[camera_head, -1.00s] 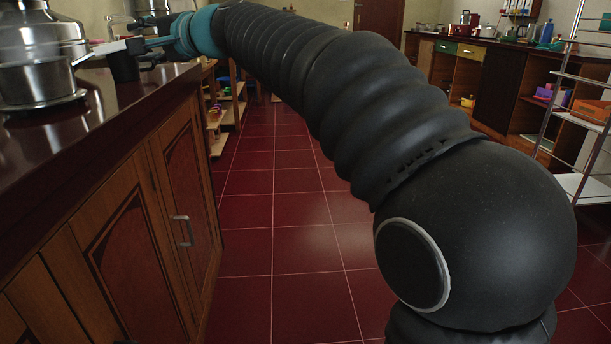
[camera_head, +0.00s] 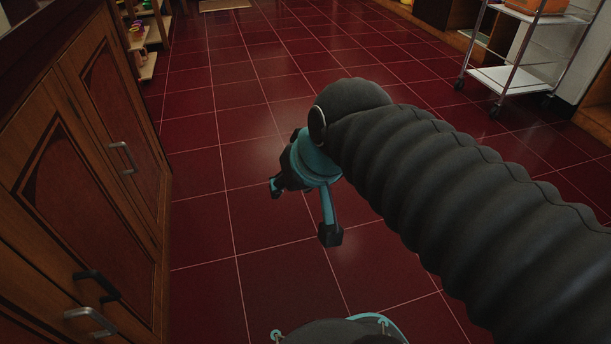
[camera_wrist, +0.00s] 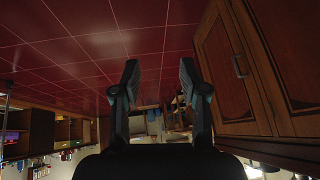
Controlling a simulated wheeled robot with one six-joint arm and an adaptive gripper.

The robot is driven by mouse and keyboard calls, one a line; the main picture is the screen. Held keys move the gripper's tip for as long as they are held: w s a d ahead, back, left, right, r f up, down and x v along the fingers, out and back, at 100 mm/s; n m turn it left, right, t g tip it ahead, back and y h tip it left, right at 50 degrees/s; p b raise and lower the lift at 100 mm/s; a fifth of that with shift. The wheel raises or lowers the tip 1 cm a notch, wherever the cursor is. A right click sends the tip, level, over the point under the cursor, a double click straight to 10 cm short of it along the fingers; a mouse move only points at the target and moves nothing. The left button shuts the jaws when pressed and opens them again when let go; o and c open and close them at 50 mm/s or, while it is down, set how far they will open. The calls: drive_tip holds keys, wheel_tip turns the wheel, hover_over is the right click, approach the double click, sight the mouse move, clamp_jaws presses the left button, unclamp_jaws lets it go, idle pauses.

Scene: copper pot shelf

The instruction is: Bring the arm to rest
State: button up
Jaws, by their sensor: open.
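My gripper (camera_head: 303,212) is in the middle of the head view, above the red tiled floor and clear of the cabinets. Its two fingers are spread apart with nothing between them. The wrist view also shows the two fingers of my gripper (camera_wrist: 158,85) apart and empty, with the room appearing upside down behind them. My black ribbed arm reaches in from the right side of the head view and bends at a rounded joint above the gripper.
A wooden cabinet (camera_head: 75,150) with metal handles runs along the left; it shows at right in the wrist view (camera_wrist: 255,75). A metal trolley (camera_head: 515,60) stands at the upper right. The red tiled floor (camera_head: 235,110) between them is open.

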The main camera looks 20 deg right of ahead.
drive_tip(key=s+d+f+h, duration=0.1)
drive_tip(key=s+d+f, duration=0.2)
drive_tip(key=f, duration=0.1)
drive_tip(key=shift+s+g, duration=0.3)
drive_tip(key=shift+s, duration=0.1)
drive_tip(key=shift+a, duration=0.1)
wheel_tip(320, 180, up, 10)
drive_tip(key=p, duration=0.9)
drive_tip(key=shift+f, duration=0.25)
